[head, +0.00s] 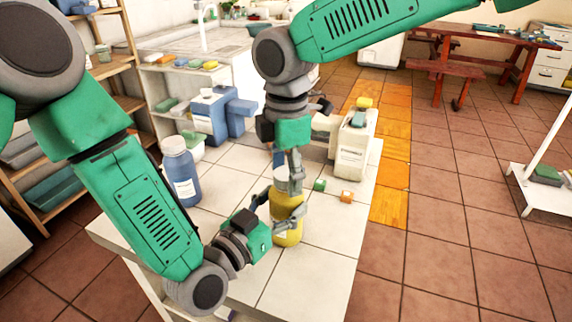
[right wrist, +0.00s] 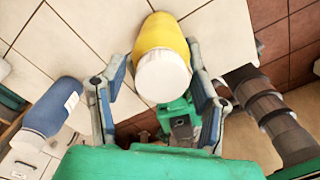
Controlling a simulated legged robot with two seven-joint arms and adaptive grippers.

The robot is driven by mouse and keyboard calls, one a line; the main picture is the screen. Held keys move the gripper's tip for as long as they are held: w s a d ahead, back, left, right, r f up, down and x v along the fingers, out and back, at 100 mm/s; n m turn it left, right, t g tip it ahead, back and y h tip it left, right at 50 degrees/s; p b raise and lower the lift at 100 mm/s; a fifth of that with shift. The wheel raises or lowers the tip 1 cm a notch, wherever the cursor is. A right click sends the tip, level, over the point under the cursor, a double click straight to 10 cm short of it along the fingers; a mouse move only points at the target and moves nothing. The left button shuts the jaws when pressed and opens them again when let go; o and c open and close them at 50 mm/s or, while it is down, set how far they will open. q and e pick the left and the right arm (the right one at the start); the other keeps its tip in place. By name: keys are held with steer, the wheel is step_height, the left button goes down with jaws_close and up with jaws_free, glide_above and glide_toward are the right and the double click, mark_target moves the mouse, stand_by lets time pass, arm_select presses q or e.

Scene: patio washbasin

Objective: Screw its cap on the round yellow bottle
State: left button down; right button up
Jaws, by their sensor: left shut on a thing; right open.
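The round yellow bottle (head: 288,220) stands upright on the white tiled table (head: 325,240). My left gripper (head: 272,214) is shut on its body from the left side. A white cap (right wrist: 162,76) sits over the bottle's mouth in the right wrist view; I cannot tell how tightly it is seated. My right gripper (head: 290,180) points down from above, around the bottle's top. In the right wrist view its open fingers (right wrist: 157,55) stand on either side of the cap, with gaps visible. In the head view the fingers partly hide the cap.
A blue bottle (head: 182,175) stands to the left on the table. A blue container (head: 212,118) and a white canister (head: 351,150) stand behind. The table's front right is clear.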

steer(key=c, duration=1.2)
steer(key=m, duration=0.5)
steer(key=shift+m, duration=0.3)
steer(key=m, duration=0.4)
steer(key=shift+m, duration=0.3)
steer(key=m, duration=0.2)
steer(key=shift+a+m, duration=0.1)
steer(key=shift+m, duration=0.3)
steer(key=shift+w, duration=0.1)
steer(key=o, duration=1.3)
steer(key=shift+r, duration=0.1)
